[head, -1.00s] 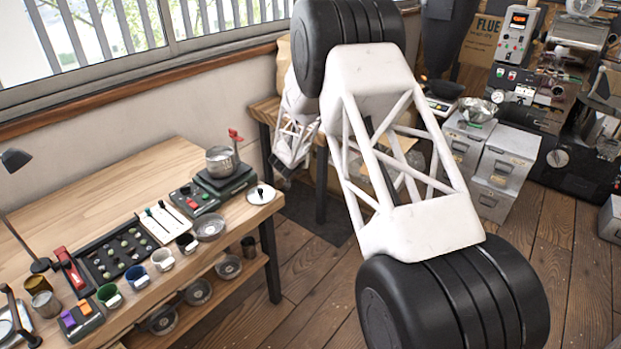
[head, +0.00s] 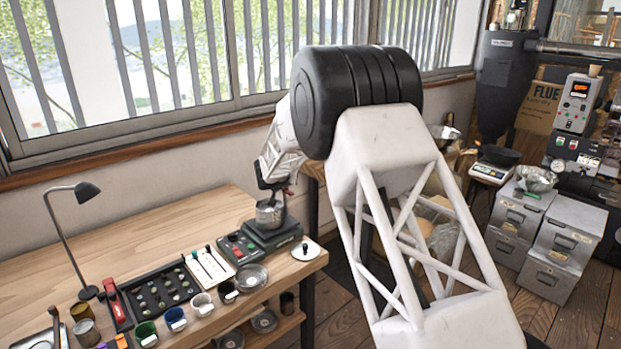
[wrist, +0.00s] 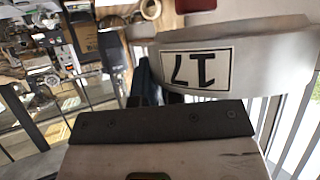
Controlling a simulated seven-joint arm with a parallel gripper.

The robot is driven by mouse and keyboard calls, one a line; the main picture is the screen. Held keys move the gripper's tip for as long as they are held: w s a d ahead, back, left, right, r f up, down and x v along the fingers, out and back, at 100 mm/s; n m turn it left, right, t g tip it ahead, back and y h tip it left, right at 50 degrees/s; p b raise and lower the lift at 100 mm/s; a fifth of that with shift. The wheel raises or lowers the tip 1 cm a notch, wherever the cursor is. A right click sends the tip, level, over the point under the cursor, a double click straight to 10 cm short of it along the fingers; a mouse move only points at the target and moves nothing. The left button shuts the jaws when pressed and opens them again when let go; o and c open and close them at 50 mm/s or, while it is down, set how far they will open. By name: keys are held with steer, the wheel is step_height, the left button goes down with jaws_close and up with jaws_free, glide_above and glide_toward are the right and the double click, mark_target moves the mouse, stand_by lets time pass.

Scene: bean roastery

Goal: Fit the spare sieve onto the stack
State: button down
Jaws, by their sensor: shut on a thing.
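A silver sieve with a white label reading "17" (wrist: 245,62), upside down in the picture, fills the upper middle of the wrist view. My gripper (head: 271,186) is shut on it; the fingertips are mostly hidden, with dark finger parts just below the label. In the head view, my gripper is directly above the round metal stack (head: 270,216), which stands on a dark green base unit (head: 273,235). At this size I cannot separate the held sieve from the stack, or tell whether they touch.
A bench (head: 175,239) carries a black tray (head: 155,290) of small pieces, several cups, a metal dish (head: 251,277) and a white disc with a knob (head: 305,251) near the stack. A lamp (head: 86,190) stands at left. A red part (wrist: 195,5) shows in the wrist view.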

steer(key=shift+n+y, duration=0.3)
steer(key=shift+s+a+f, duration=0.2)
steer(key=shift+a+f, duration=0.05)
steer(key=shift+a, duration=0.35)
steer(key=shift+s+a+f, duration=0.25)
steer(key=shift+a+f, duration=0.05)
steer(key=shift+a, duration=0.3)
steer(key=shift+s+a+f, duration=0.2)
steer(key=shift+a+f, duration=0.05)
steer(key=shift+a, duration=0.35)
steer(key=shift+f, duration=0.2)
steer(key=shift+f, duration=2.7)
steer(key=shift+f, duration=0.55)
steer(key=c, duration=1.5)
jaws_free()
steer(key=shift+s, duration=0.15)
steer(key=shift+v, duration=5.4)
